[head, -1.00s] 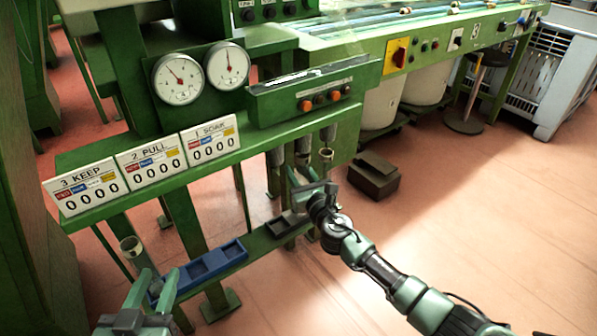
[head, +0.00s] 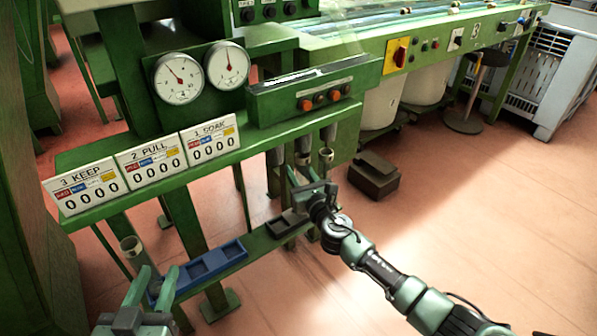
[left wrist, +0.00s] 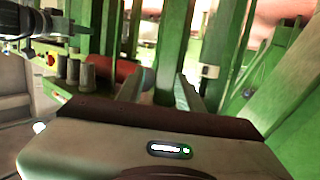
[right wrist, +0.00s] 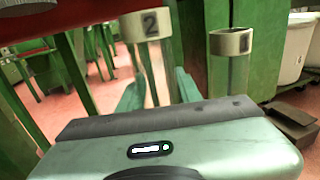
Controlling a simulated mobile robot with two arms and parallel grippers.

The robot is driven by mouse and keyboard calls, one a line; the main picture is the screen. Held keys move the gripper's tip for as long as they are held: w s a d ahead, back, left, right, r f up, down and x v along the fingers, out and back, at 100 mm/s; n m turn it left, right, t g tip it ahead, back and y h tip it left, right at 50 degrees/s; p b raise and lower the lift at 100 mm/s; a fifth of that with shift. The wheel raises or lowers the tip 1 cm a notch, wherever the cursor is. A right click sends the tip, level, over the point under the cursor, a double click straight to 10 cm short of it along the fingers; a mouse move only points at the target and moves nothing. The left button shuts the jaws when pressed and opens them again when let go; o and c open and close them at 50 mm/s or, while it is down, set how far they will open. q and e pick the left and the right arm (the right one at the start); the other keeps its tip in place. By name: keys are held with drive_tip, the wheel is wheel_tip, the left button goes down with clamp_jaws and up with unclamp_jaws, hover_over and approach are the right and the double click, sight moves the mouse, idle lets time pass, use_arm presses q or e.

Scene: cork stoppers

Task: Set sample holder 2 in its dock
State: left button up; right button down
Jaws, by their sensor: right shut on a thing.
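Sample holder 2 (right wrist: 145,24) is a pale metal ring marked 2, at the top of the right wrist view, with its lower part between my fingers. My right gripper (right wrist: 158,92) is shut on it. In the head view this gripper (head: 303,182) is under the green bench, beside the grey tubes; the fingers partly hide the holder. Holder 1 (right wrist: 230,42), a similar ring, is apart to the right. Another pale ring (head: 130,246) is near my left gripper (head: 157,281), which is open and empty. I cannot tell which part is the dock.
A low green rail carries a blue tray (head: 236,249) and a dark tray (head: 275,228). Grey tubes (head: 277,156) hang under the bench. Number cards (head: 150,162) stand on the shelf above. A brown box (head: 374,180) is on the floor. The floor at right is open.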

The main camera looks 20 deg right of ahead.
use_arm(q)
drive_tip(key=shift+w+d+r+t, duration=0.15)
drive_tip(key=shift+r+t, duration=0.15)
drive_tip(key=shift+r, duration=0.25)
drive_tip(key=shift+w+d+r+t, duration=0.1)
drive_tip(key=shift+r+t, duration=0.2)
drive_tip(key=shift+r, duration=0.25)
use_arm(e)
drive_tip(key=shift+f, duration=0.3)
use_arm(q)
drive_tip(key=shift+d+r+t+h+b, duration=0.2)
drive_tip(key=shift+r+t+h+b, duration=0.4)
drive_tip(key=shift+r, duration=0.7)
use_arm(e)
drive_tip(key=shift+f, duration=0.3)
idle(0.8)
use_arm(q)
drive_tip(key=shift+s+d+r+t, duration=0.15)
drive_tip(key=shift+r+t, duration=0.85)
drive_tip(key=shift+r, duration=0.4)
use_arm(e)
drive_tip(key=shift+f, duration=0.35)
